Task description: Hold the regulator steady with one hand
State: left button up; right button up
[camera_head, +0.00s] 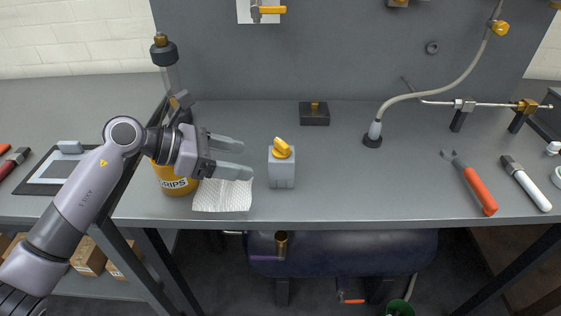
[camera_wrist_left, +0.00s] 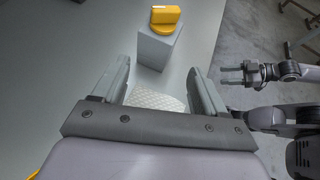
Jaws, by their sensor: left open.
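The regulator, a grey block with a yellow knob on top, stands upright on the bench (camera_head: 282,172); it also shows in the left wrist view (camera_wrist_left: 158,48). My left gripper (camera_head: 240,157) is open and empty, its fingers pointing right toward the regulator with a gap between. In the left wrist view the block stands ahead of and between the two fingertips (camera_wrist_left: 160,68), not touched. My right gripper shows only in the left wrist view (camera_wrist_left: 232,75), at the right, with its fingers apart and nothing between them.
A white wipe (camera_head: 222,196) lies under the left gripper, beside a yellow tub (camera_head: 172,180) partly hidden by the arm. A dark block with a brass fitting (camera_head: 314,114) stands behind. A hose (camera_head: 440,88) and an orange-handled tool (camera_head: 478,188) are to the right.

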aim_at(275, 167)
pick_arm(q)
jog(key=shift+w+d+f, duration=0.1)
jog(key=shift+w+f, duration=0.1)
jog(key=b+x, duration=0.3)
jog(key=x, duration=0.5)
jog(key=shift+f, duration=0.15)
jog(key=shift+w+d+f+b, duration=0.2)
jog(key=shift+d+b, duration=0.2)
jog(key=shift+b, duration=0.15)
jog(key=shift+d, duration=0.15)
pick_arm(e)
jog(key=f, duration=0.1)
jog(key=a+f, duration=0.1)
jog(key=shift+w+f, duration=0.2)
jog(key=shift+f, duration=0.15)
